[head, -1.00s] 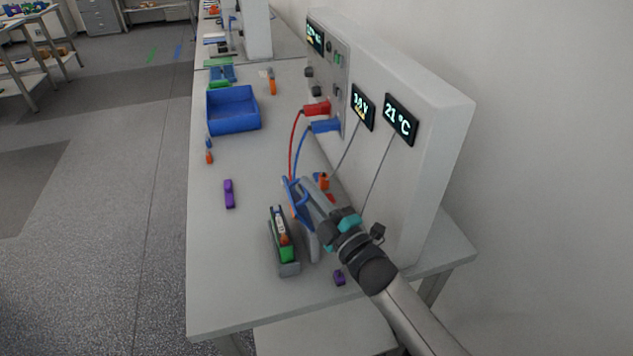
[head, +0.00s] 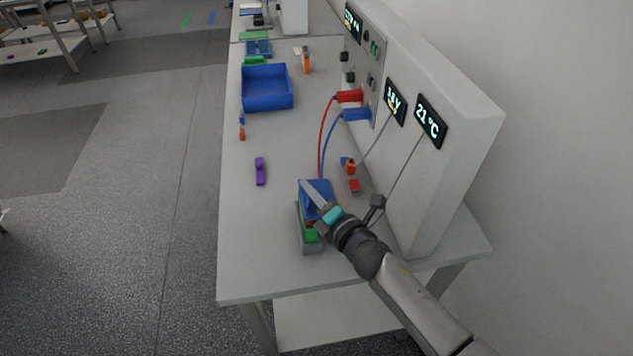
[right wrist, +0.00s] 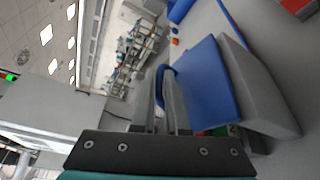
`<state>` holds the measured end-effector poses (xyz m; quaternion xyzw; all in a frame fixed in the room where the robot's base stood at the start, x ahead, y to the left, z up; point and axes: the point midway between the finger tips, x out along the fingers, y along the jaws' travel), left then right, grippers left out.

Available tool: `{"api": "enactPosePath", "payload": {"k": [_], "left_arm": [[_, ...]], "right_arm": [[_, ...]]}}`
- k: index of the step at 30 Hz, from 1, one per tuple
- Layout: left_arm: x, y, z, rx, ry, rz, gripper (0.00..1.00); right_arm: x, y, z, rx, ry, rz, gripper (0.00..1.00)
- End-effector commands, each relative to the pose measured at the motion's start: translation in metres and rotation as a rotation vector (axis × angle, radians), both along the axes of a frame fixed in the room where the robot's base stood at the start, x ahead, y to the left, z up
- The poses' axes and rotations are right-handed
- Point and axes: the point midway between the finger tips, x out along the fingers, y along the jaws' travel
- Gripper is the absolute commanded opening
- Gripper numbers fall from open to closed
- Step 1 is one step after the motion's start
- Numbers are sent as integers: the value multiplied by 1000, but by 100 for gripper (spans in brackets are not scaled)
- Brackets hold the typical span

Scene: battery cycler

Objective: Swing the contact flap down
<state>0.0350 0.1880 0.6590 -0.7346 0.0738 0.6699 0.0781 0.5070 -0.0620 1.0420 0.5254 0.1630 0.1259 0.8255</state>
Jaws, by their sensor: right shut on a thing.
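The contact flap is a blue plate (head: 322,187) that lies over the grey battery holder (head: 308,246) near the front of the bench. Part of a green battery (head: 311,236) shows at the holder's near end; the flap and my gripper hide the rest. My right gripper (head: 308,190) comes in from the lower right and is shut on the flap's handle. My left gripper is not in view.
The tall white cycler (head: 445,85) with displays stands along the right. Red and blue plugs (head: 352,105) with leads run to the holder area. The front left bench is clear.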

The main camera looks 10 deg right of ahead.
Motion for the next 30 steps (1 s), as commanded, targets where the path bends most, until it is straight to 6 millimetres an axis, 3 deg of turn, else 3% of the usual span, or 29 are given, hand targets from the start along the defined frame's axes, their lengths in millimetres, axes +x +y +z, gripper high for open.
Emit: {"api": "enactPosePath", "payload": {"k": [12,27,28,30], "left_arm": [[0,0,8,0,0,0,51],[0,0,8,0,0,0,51],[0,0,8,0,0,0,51],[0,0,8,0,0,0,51]], "right_arm": [[0,7,-9,-161,-4,1,0],[-1,7,-12,-177,-3,1,0],[-1,7,-12,-176,-3,1,16],[-1,7,-11,-175,-4,1,23]]}}
